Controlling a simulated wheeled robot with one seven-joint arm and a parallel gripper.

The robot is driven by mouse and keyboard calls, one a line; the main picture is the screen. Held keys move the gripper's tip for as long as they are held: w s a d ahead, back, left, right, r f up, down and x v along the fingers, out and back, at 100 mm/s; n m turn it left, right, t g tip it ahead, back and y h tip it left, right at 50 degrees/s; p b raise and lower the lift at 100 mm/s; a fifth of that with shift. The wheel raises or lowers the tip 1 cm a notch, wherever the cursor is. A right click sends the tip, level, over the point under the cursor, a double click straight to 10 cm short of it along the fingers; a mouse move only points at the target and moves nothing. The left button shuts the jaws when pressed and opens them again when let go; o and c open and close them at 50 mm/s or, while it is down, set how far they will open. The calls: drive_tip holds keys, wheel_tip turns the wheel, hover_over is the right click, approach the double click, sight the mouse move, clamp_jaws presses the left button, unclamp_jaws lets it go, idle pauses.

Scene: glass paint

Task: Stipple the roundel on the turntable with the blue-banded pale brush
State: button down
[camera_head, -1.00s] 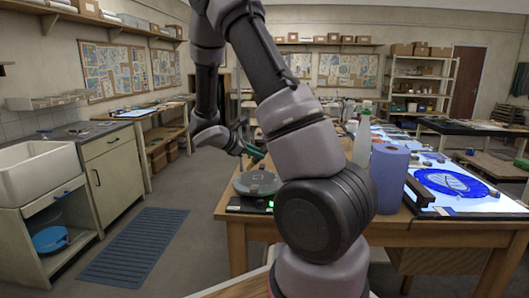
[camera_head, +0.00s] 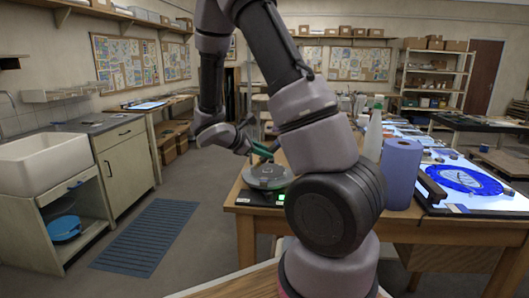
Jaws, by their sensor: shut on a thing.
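The turntable (camera_head: 268,177) is a round grey disc near the left end of the wooden table. A dark base with a green light shows below it. The roundel cannot be made out on the disc at this size. My gripper (camera_head: 257,147) is just above the turntable, tilted down to the right. It is shut on a slim thing, seen small beside a green part. I cannot tell its band or colour, nor whether its lower end touches the disc. My own arm crosses the middle of the view.
A blue paper roll (camera_head: 402,174) and a pale bottle (camera_head: 374,135) stand on the table (camera_head: 420,232) to the right. A sink (camera_head: 45,162) and open floor lie left.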

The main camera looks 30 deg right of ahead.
drive_tip(key=shift+f, duration=0.5)
idle(0.5)
drive_tip(key=shift+r, duration=0.15)
drive_tip(key=shift+r, duration=1)
drive_tip(key=s+d, duration=0.4)
drive_tip(key=d, duration=0.1)
drive_tip(key=shift+d, duration=0.35)
drive_tip(key=shift+f, duration=0.9)
drive_tip(key=shift+f, duration=0.25)
idle(0.4)
